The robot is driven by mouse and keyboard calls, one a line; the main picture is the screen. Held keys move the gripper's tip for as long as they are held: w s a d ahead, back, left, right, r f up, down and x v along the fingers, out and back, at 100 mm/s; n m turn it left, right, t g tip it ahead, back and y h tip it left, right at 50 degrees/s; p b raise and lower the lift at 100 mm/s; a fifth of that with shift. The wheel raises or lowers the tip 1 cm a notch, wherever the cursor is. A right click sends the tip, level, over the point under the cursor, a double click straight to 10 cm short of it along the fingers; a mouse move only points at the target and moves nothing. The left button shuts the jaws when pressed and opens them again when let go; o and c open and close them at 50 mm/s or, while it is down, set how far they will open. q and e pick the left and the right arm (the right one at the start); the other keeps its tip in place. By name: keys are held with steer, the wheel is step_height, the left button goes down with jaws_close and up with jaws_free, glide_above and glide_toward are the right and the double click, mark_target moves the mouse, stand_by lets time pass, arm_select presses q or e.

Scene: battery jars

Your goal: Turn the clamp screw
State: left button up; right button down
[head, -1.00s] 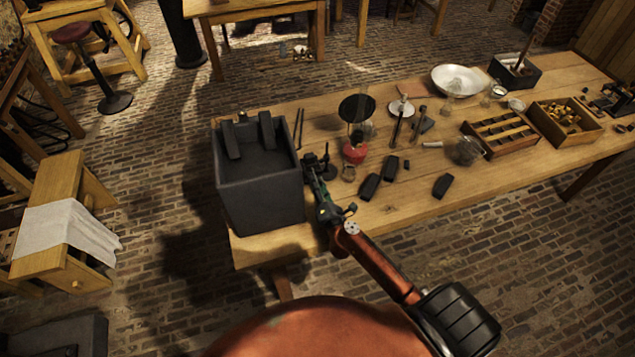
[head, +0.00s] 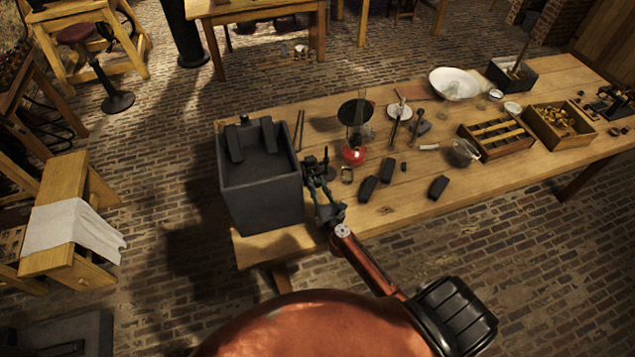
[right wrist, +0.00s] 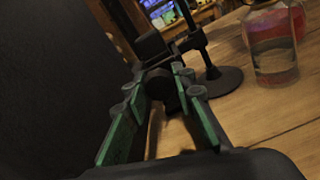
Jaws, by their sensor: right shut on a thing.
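A small dark clamp stand (head: 326,160) stands near the table's front edge, right of the big grey box. In the right wrist view its round base (right wrist: 216,80) and thin rod (right wrist: 195,32) show, with a black clamp block (right wrist: 151,46) beside the rod. My right gripper (head: 314,174) reaches up to the clamp from the front. In the right wrist view its green-padded fingers (right wrist: 162,88) are shut on a dark round knob (right wrist: 161,84), which looks like the clamp screw. The fingers partly hide it. My left gripper is not in view.
The tall grey box (head: 262,190) stands close on the left of my right gripper. A glass vessel with red contents (head: 353,155) stands just right of the stand. Black blocks (head: 368,188) lie on the table (head: 410,205) to the right. Bare wood lies between them.

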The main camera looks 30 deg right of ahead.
steer(key=n+p, duration=0.2)
steer(key=n, duration=0.4)
steer(key=shift+n, duration=0.3)
steer(key=n+p, duration=0.1)
steer(key=n, duration=0.2)
steer(key=shift+n, duration=0.3)
steer(key=n+p, duration=0.1)
steer(key=n, duration=0.2)
steer(key=shift+n, duration=0.3)
steer(key=n+p, duration=0.1)
steer(key=n, duration=0.2)
steer(key=shift+n, duration=0.3)
steer(key=n+p, duration=0.1)
steer(key=n, duration=0.2)
steer(key=shift+n, duration=0.3)
steer(key=n, duration=0.3)
steer(key=shift+n+p, duration=0.3)
steer(key=shift+p, duration=0.1)
steer(key=shift+n+p, duration=0.3)
steer(key=shift+n, duration=1.4)
